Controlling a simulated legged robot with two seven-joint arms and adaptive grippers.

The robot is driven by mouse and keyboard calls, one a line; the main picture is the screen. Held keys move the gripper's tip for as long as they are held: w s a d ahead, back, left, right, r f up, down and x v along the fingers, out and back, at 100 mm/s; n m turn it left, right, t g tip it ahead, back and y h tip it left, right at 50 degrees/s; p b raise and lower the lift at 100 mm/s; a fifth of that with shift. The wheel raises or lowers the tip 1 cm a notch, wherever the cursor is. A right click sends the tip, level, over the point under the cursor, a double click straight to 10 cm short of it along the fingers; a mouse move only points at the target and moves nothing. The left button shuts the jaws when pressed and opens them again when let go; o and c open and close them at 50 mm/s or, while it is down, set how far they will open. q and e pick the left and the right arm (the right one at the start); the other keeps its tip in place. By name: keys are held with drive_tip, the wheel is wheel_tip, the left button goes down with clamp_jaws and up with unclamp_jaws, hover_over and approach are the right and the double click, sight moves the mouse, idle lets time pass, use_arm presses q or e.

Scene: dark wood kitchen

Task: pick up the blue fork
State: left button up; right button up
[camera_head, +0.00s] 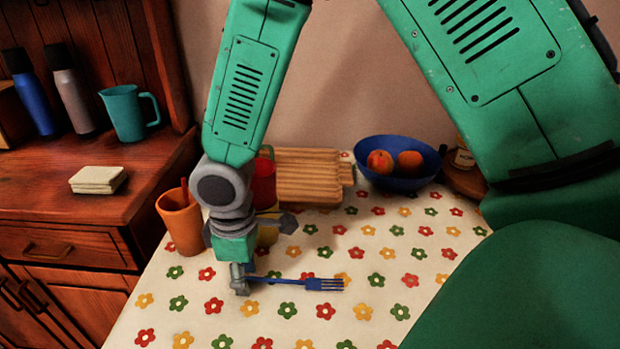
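The blue fork (300,283) shows on the flowered tablecloth (205,325), its handle toward the left and its tines toward the right. My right gripper (241,280) points down at the left end of the handle. Its fingertips overlap the handle end in the view. The fingers are small and seen edge-on, so I cannot tell whether they are shut on the handle. I also cannot tell whether the fork touches the cloth. My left gripper is not in view.
Behind my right gripper stand an orange cup (181,222) and a red cup (264,184). A slatted wooden rack (308,178) and a blue bowl (400,181) with peaches are at the back. A wooden cabinet (60,205) is at left. The cloth's front is clear.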

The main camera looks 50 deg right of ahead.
drive_tip(key=shift+a, duration=0.3)
drive_tip(key=c, duration=0.6)
clamp_jaws()
drive_tip(key=shift+d, duration=0.15)
drive_tip(key=shift+d, duration=0.1)
